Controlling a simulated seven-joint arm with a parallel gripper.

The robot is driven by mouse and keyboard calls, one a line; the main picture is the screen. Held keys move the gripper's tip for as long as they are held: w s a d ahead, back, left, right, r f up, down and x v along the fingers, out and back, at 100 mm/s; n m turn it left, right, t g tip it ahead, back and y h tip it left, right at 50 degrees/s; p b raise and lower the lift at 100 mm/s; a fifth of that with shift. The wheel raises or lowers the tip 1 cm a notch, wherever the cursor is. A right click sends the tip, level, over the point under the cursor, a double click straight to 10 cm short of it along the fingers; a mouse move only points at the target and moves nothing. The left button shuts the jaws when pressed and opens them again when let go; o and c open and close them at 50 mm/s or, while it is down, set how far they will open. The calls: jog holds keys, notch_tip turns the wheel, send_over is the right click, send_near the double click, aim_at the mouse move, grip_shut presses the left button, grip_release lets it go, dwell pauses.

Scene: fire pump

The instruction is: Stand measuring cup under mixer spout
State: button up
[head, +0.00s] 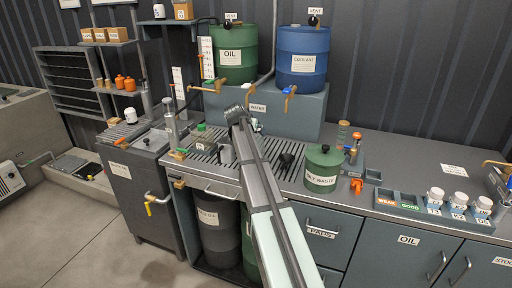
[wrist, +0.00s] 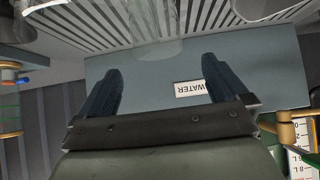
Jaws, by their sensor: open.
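My gripper (head: 238,113) is at the far end of my arm, over the slatted drain grate and in front of the grey block labelled WATER. In the wrist view its two dark fingers (wrist: 165,82) are spread apart with nothing held between them. A faint clear shape (wrist: 155,50), possibly the measuring cup, shows just beyond the fingertips in that view. A small pale vessel (head: 226,155) stands on the grate below and left of my gripper; I cannot tell whether it is the cup. I cannot pick out the mixer spout with certainty; brass taps (head: 289,91) show at the drums.
The green OIL drum (head: 234,50) and blue COOLANT drum (head: 303,52) stand on the grey block (head: 300,112) behind. A green OILY WASTE canister (head: 323,168) is right of my arm. The slatted grate (head: 205,145) lies left. Capped bottles (head: 458,203) stand in a tray at right.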

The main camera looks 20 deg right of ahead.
jog(key=shift+x, duration=3)
jog(key=shift+s, duration=0.2)
jog(key=c, duration=1.5)
